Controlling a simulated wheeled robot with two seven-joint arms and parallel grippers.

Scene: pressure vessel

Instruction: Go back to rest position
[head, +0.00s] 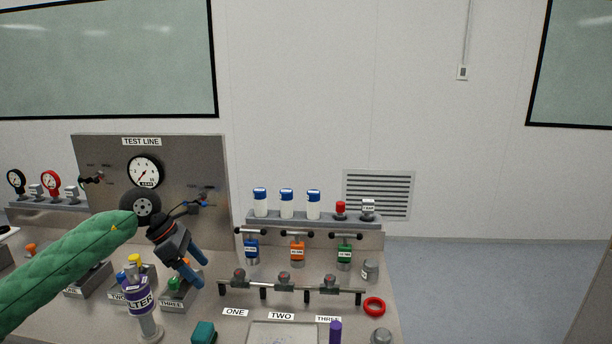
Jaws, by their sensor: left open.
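My left arm comes in from the left in a green quilted sleeve. My left gripper (198,270) has blue fingers, points down and to the right, and is open with nothing between its fingers. It hangs above the bench, in front of the TEST LINE panel (205,150) and right of the purple-labelled FILTER canister (138,298). My right gripper is not in view.
A rail (290,289) with several valve handles crosses the bench right of my gripper. Behind it, a shelf (320,224) holds white bottles with blue caps. A red ring (374,306) lies at the right. Open floor (480,290) is beyond.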

